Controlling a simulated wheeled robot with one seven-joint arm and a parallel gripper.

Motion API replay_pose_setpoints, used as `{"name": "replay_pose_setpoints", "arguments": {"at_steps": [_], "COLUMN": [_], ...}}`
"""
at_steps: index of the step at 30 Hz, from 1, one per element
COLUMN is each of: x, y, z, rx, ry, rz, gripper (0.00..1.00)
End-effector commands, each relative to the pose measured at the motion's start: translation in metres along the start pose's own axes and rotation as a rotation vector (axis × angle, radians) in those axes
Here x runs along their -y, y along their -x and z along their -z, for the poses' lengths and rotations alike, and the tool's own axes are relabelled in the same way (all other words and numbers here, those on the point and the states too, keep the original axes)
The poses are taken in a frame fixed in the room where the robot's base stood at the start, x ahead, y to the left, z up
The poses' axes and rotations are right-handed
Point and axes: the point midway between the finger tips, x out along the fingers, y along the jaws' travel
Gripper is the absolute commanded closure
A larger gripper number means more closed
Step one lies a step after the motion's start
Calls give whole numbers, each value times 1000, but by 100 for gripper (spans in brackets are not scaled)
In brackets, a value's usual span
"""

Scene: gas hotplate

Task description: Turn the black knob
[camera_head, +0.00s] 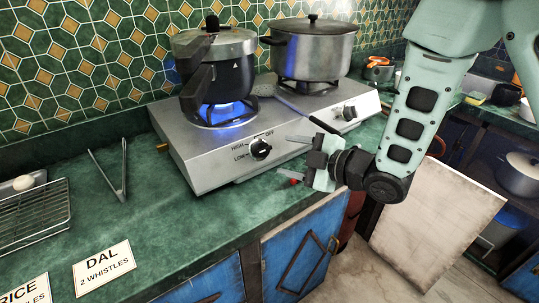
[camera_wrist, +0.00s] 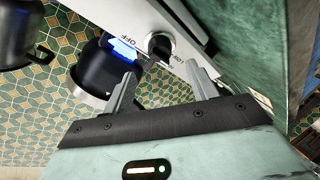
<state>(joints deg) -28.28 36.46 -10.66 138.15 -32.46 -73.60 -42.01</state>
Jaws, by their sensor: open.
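The black knob (camera_head: 261,149) is on the front panel of the silver gas hotplate (camera_head: 200,170), between the HIGH, LOW and OFF labels. It also shows in the wrist view (camera_wrist: 160,45), just beyond my fingertips. My gripper (camera_head: 283,155) is open and empty, to the right of the knob in the head view. Its two fingers point toward the panel, with a gap between them and the knob. In the wrist view my gripper (camera_wrist: 161,74) has the knob roughly centred between its fingers. A blue flame (camera_head: 222,110) burns under the pressure cooker (camera_head: 228,70).
A second knob (camera_head: 349,113) is farther right on the panel. A large steel pot (camera_head: 318,52) stands on the right burner. A skimmer (camera_head: 305,115) lies across the hotplate, its handle extending past the front edge near my gripper. Tongs (camera_head: 121,170) lie on the counter at left.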

Motion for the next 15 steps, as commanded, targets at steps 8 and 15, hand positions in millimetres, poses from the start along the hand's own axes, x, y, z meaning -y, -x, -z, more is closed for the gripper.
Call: {"name": "replay_pose_setpoints", "arguments": {"at_steps": [8, 15], "x": [0, 0], "y": [-50, -67], "z": [1, 0], "rx": [-1, 0], "ry": [1, -2], "rz": [1, -1], "gripper": [42, 42]}}
